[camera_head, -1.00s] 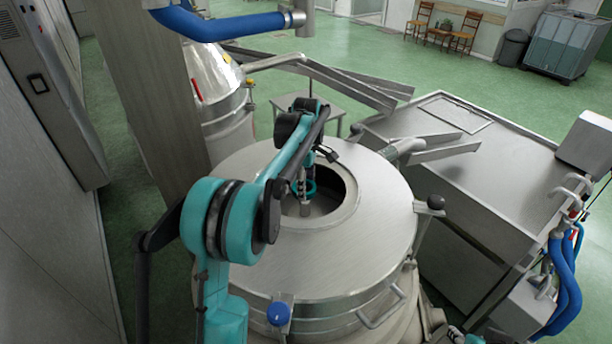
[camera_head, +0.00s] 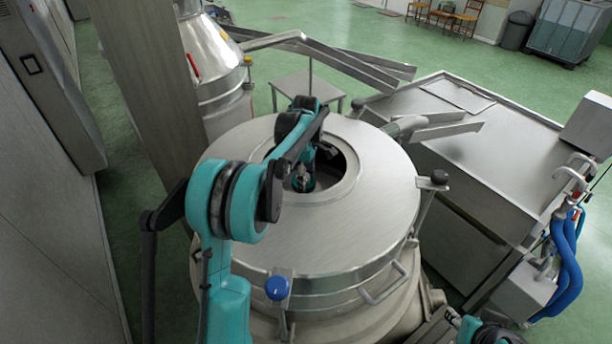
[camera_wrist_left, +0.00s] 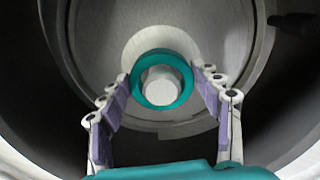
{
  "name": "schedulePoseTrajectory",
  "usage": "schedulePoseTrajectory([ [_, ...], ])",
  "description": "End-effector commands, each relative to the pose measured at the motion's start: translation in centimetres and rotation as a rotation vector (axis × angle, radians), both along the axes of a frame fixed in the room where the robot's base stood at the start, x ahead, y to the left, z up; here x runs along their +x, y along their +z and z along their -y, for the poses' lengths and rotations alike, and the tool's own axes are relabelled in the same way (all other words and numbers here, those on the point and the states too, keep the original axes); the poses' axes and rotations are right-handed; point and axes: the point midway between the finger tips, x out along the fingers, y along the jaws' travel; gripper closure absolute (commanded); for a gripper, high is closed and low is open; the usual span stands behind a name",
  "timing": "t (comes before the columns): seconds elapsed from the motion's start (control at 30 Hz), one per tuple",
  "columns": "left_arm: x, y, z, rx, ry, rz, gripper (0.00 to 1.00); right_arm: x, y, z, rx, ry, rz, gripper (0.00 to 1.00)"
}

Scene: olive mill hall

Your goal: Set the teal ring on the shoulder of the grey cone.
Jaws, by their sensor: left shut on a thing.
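The teal ring (camera_wrist_left: 139,80) sits between the fingertips of my left gripper (camera_wrist_left: 163,82) in the left wrist view. The gripper is shut on it. The grey cone (camera_wrist_left: 160,88) shows its round pale top inside the ring's hole, and a paler round part shows behind the ring. I cannot tell how high the ring is over the shoulder. In the head view my left gripper (camera_head: 303,176) reaches down into the round opening of the steel vessel, and its arm hides much of the opening. The cone is not clear there.
The opening's rim (camera_head: 342,190) surrounds my left gripper closely. The vessel's flat steel lid (camera_head: 350,240) is bare, with a black knob (camera_head: 439,177) and a blue knob (camera_head: 277,288) at its edge. A steel bench (camera_head: 480,150) stands to the right.

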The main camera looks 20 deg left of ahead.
Motion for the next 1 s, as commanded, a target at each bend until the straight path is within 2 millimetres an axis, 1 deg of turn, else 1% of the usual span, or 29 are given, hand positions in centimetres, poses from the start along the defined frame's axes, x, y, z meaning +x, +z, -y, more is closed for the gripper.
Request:
schedulePoseTrajectory([
  [0.03, 0.0, -0.44, 0.0, 0.0, 0.0, 0.0, 0.7, 0.0, -0.29, 0.0, 0.0, 0.0, 0.0, 0.6],
  [0.13, 0.0, -0.71, 0.0, 0.0, 0.0, 0.0, 0.7, 0.0, -0.41, 0.0, 0.0, 0.0, 0.0, 0.6],
  [0.57, 0.0, -0.76, 0.0, 0.0, 0.0, 0.0, 0.7, 0.01, -0.41, 0.0, 0.0, 0.0, 0.0, 0.6],
  [1.0, 0.01, -1.41, 0.0, 0.0, 0.0, 0.0, 0.7, 0.0, -0.95, 0.0, 0.0, 0.0, 0.0, 0.6],
])
